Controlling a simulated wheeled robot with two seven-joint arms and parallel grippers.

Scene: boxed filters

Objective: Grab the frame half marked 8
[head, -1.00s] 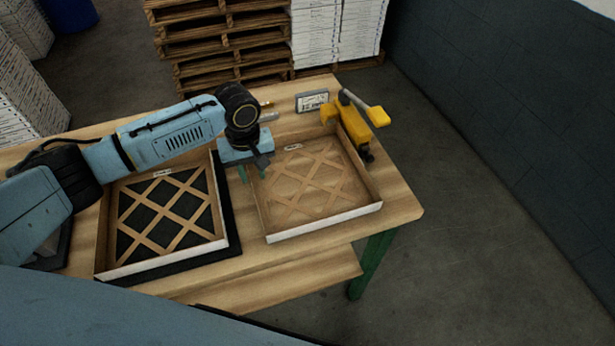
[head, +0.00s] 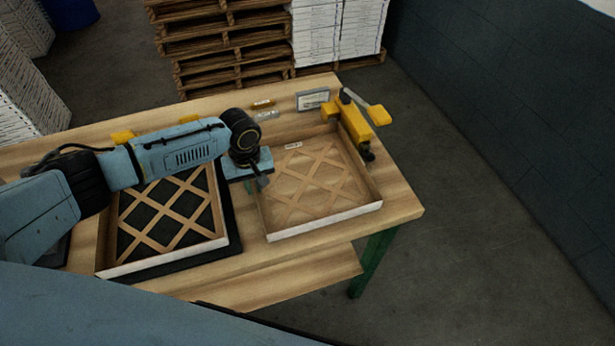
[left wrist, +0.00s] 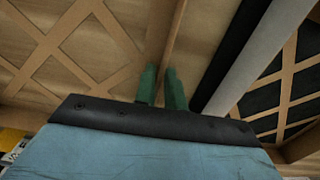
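Two shallow square frame halves with wooden lattices lie on the table. The right frame half (head: 320,213) has a bare wooden look; its small label (head: 293,146) is too small to read. The left frame half (head: 166,262) lies over a black sheet, and my arm covers its far part. My left gripper (head: 250,187) is at the right half's left wall. In the left wrist view its green fingers (left wrist: 162,88) stand close together on both sides of that thin wall (left wrist: 176,35) and seem shut on it. My right gripper is not seen.
A yellow clamp-like tool (head: 352,122) stands at the right half's far corner, beside a small framed sign (head: 312,100). Small items lie behind my gripper. The wooden table (head: 402,205) ends just right of the right half. Pallets (head: 222,45) stand beyond.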

